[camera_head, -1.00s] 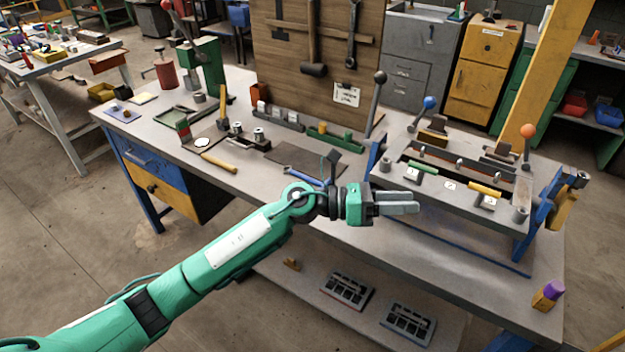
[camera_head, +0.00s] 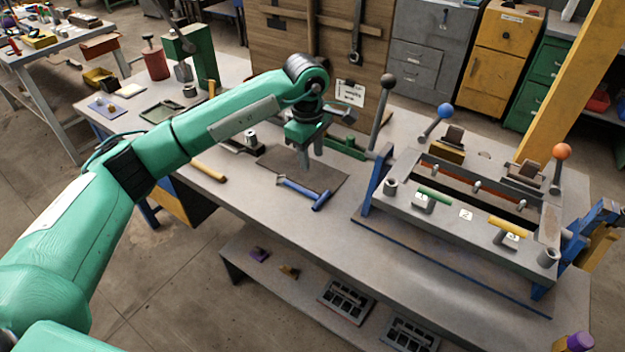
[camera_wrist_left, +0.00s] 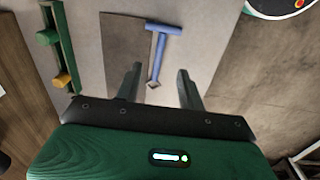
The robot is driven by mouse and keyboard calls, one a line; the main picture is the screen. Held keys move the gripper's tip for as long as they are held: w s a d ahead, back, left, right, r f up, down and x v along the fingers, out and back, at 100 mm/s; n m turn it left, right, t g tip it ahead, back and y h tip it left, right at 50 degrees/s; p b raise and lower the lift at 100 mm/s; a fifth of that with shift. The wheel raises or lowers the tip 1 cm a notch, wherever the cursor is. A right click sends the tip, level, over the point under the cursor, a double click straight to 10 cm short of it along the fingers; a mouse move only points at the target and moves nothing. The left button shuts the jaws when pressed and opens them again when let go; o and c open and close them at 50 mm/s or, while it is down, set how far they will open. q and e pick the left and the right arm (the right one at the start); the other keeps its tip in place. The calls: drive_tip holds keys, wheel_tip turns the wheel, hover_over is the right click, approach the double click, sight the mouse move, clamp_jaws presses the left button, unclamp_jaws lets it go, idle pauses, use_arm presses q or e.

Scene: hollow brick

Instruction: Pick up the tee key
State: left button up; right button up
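The blue tee key (camera_head: 304,192) lies on the workbench at the front edge of a dark mat, its crossbar toward the right. In the left wrist view the tee key (camera_wrist_left: 160,45) lies partly on the mat, its shaft end reaching between the fingers as seen. My left gripper (camera_head: 306,164) points down above the mat, just behind the tee key. In the left wrist view my left gripper (camera_wrist_left: 160,82) is open, its fingers apart on either side of the shaft's end. My right gripper is not in view.
A dark mat (camera_head: 322,177) lies under my left gripper. A grey fixture (camera_head: 455,205) with levers and a blue frame stands to the right. A wooden-handled tool (camera_head: 210,171) lies to the left.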

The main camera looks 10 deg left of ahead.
use_arm(q)
drive_tip(key=p, duration=0.2)
hover_over(315, 195)
drive_tip(key=f, duration=0.4)
drive_tip(key=a+f, duration=0.1)
drive_tip(key=f, duration=0.1)
drive_tip(key=shift+s, duration=0.2)
drive_tip(key=shift+d+f, duration=0.15)
drive_tip(key=shift+f, duration=0.6)
drive_tip(key=shift+d+f, duration=0.1)
drive_tip(key=shift+f, duration=0.6)
drive_tip(key=f+p, duration=0.1)
drive_tip(key=f, duration=0.2)
drive_tip(key=shift+w+d+f+p, duration=0.15)
drive_tip(key=shift+d+f+p, duration=0.1)
drive_tip(key=shift+p, duration=0.1)
drive_tip(key=shift+a+f, duration=0.1)
drive_tip(key=shift+f, duration=0.25)
drive_tip(key=shift+c, duration=0.2)
drive_tip(key=c, duration=0.7)
clamp_jaws()
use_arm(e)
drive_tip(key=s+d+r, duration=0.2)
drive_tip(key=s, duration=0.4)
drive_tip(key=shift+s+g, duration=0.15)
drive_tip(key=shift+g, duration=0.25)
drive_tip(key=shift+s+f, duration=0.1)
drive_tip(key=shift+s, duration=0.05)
